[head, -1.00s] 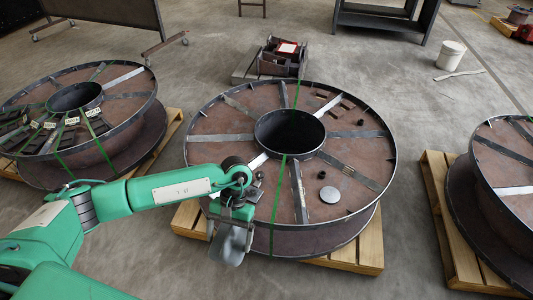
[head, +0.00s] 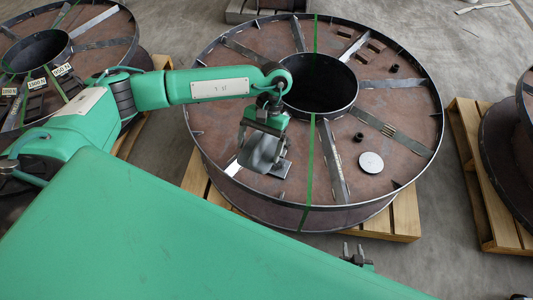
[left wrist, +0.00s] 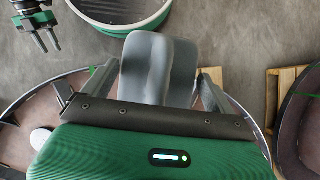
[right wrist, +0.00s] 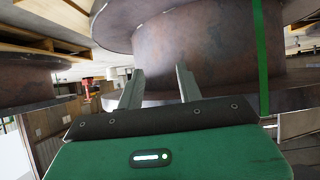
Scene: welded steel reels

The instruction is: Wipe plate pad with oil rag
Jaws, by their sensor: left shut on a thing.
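A grey rag (head: 262,152) hangs in my left gripper (head: 266,130), over the near left part of the middle reel (head: 402,85). The rag also shows between the fingers in the left wrist view (left wrist: 145,70). Whether it touches the reel I cannot tell. A round pale disc (head: 371,163), which looks like the plate pad, lies flat on the reel's near right face. My left gripper is left of it and apart from it. My right gripper (head: 355,254) is low at the front of the reel; its fingers stand apart with nothing between them in the right wrist view (right wrist: 158,88).
The reel has a raised rim, radial steel bars and an open hub (head: 318,88). Small dark blocks (head: 376,46) lie on its far right. It rests on a wooden pallet (head: 400,222). Other reels stand left (head: 100,28) and right. Clear concrete lies between the right pallet and the reel.

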